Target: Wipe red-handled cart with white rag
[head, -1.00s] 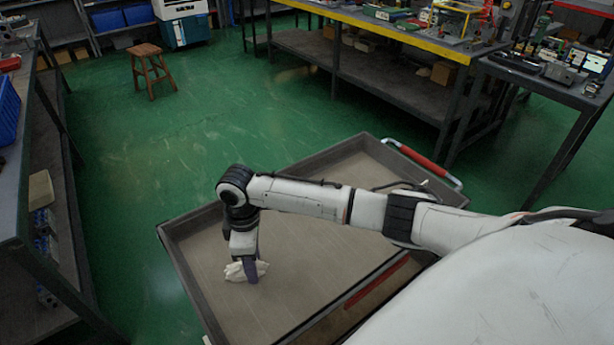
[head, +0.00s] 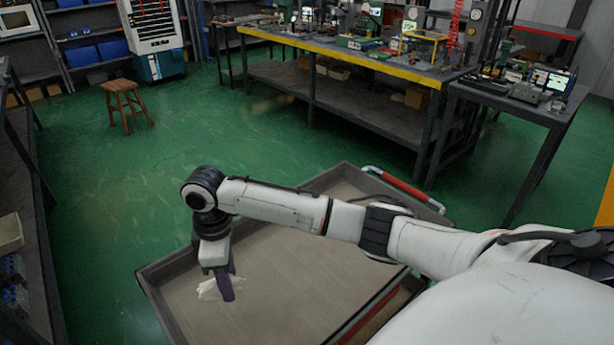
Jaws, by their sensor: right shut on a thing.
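The cart (head: 290,258) has a grey tray top with a raised dark rim and stands on the green floor in front of me. Its red handle (head: 404,186) is at the far right end. My right gripper (head: 222,288) points down at the left part of the tray. It is shut on the white rag (head: 209,290), which bunches beside the fingers at the tray surface. The arm hides part of the tray's middle and right. My left gripper is not in view.
A long workbench (head: 345,62) with a yellow edge and a side table (head: 520,92) with equipment stand at the back right. A wooden stool (head: 125,103) stands at the back left. A dark shelf bench (head: 38,225) lines the left edge. Green floor is clear between them.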

